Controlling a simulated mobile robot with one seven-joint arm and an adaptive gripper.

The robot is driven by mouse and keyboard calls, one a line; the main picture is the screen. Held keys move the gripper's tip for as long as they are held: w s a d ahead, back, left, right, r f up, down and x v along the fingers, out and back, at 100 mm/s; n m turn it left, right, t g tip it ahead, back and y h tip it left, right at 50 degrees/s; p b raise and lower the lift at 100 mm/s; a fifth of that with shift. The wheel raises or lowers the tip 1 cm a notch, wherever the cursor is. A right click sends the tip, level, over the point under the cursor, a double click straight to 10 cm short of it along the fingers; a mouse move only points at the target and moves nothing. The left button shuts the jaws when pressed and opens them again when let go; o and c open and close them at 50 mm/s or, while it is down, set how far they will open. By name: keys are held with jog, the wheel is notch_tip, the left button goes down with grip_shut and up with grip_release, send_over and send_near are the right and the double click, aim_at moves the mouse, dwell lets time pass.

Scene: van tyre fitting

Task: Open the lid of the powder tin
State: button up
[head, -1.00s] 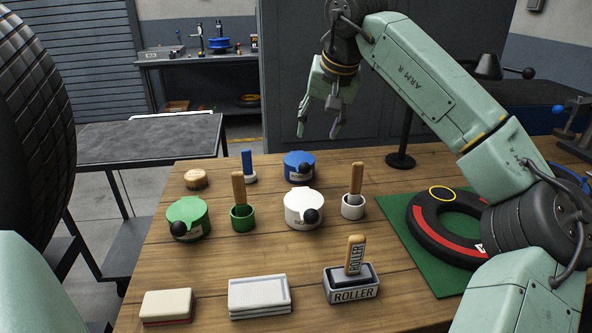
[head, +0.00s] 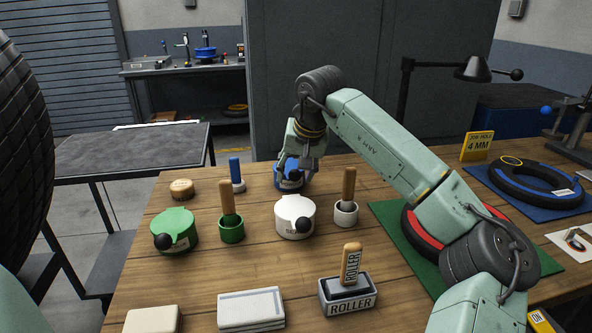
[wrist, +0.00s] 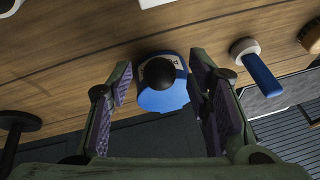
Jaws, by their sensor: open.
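A blue tin (head: 287,183) with a black knob on its lid stands at the back of the wooden bench. It also shows in the wrist view (wrist: 163,99), with its knob (wrist: 160,74) facing me and part of a label beside it. The label is too small to read fully. The lid looks closed. My gripper (head: 293,176) is open and points down over the blue tin; in the wrist view its two fingers (wrist: 160,66) stand on either side of the tin and knob. I cannot tell whether they touch. My fingers partly hide the tin in the head view.
A white tin (head: 295,219) and a green tin (head: 177,231) with knobs stand nearer. Brushes in green (head: 231,229) and white (head: 346,213) cups stand close by. A blue-handled tool (head: 236,174) is left of the blue tin. A roller box (head: 348,296) sits in front.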

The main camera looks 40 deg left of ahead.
jog(key=shift+f, duration=0.1)
jog(key=shift+c, duration=0.3)
grip_shut()
dwell(0.6)
